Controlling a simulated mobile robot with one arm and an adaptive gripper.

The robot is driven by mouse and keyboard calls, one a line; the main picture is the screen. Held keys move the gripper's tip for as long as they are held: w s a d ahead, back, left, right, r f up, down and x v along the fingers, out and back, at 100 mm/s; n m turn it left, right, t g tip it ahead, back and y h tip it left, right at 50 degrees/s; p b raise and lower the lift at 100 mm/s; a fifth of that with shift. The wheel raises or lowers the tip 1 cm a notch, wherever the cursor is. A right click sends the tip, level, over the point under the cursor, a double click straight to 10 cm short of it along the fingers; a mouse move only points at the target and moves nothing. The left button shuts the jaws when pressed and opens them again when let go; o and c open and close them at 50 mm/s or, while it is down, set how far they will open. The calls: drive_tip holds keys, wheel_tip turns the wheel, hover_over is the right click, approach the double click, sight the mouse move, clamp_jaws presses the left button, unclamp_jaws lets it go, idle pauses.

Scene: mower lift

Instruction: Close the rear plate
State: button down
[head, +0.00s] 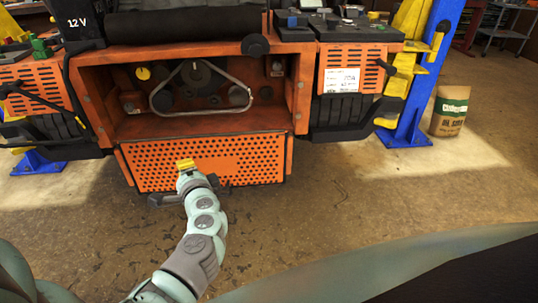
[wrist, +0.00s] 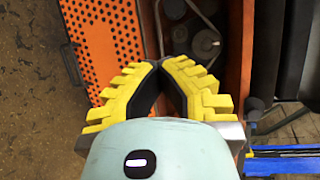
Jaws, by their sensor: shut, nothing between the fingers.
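The rear plate (head: 235,158) is an orange perforated panel on the back of the orange mower. It hangs down below the open compartment (head: 205,124), which shows a belt and pulleys. My gripper (head: 186,163), with yellow fingers, is in front of the plate's left-middle part in the head view and hides a bit of it. In the wrist view the fingers of my gripper (wrist: 161,64) meet at their tips with nothing between them. The plate (wrist: 107,38) shows there at the upper left, and pulleys (wrist: 204,42) show beyond the fingertips. I cannot tell whether the gripper touches the plate.
Blue lift posts (head: 425,95) with yellow parts stand beside the mower. A paper sack (head: 449,117) stands on the floor at the right. A dark handle-like bar (head: 165,200) shows near the plate's lower edge. The floor in front is clear.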

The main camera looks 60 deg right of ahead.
drive_tip(key=c, duration=1.7)
unclamp_jaws()
drive_tip(key=o, duration=0.8)
drive_tip(key=shift+c, duration=0.2)
drive_tip(key=v, duration=1.2)
drive_tip(key=shift+o, duration=0.2)
